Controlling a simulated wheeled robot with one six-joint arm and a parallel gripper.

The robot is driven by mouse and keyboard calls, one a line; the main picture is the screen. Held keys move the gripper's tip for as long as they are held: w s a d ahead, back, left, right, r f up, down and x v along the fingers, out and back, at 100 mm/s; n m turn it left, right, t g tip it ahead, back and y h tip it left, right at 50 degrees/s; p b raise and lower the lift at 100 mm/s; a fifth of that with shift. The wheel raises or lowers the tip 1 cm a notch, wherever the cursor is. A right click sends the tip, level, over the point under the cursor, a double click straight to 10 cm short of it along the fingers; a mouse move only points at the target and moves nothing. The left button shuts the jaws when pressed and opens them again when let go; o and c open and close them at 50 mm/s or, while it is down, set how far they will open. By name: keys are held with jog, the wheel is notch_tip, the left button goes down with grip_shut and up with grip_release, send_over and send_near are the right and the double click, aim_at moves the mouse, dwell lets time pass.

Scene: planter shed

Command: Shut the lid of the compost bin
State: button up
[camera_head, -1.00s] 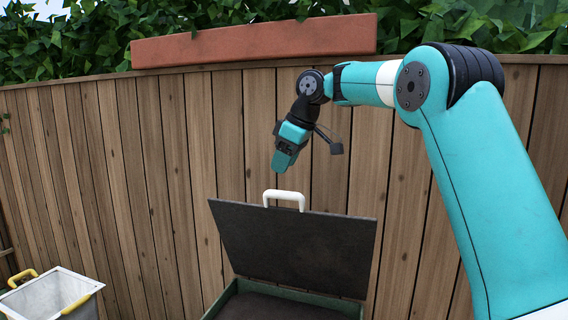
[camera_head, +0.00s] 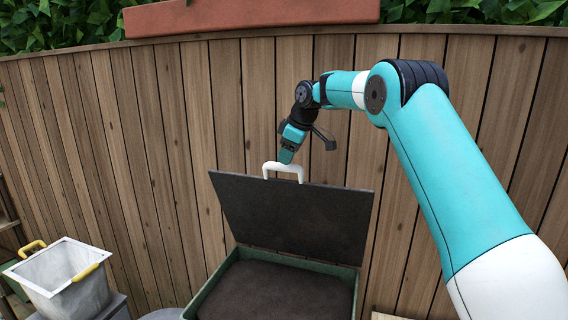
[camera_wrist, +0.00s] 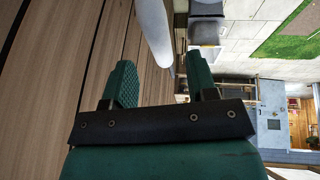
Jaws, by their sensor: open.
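The compost bin (camera_head: 357,290) has a green rim and dark compost inside. Its dark lid (camera_head: 295,220) stands raised, leaning up at the back in front of the fence. A white handle (camera_head: 284,166) sits on the lid's top edge. My gripper (camera_head: 287,156) points down at the handle, its tips at the handle's top bar in the head view. In the wrist view the white handle (camera_wrist: 152,30) shows between my two open green fingers (camera_wrist: 160,72), nearer the right one. I cannot tell whether they touch it.
A wooden fence (camera_head: 150,140) stands close behind the lid. A terracotta trough (camera_head: 250,17) rests along its top. A pale tub with yellow handles (camera_head: 75,290) stands at the lower left on a grey support. The space above the bin's opening is clear.

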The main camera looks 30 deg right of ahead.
jog(key=shift+p+x, duration=0.55)
jog(key=shift+x, duration=1.55)
grip_shut()
jog(key=shift+a, duration=0.1)
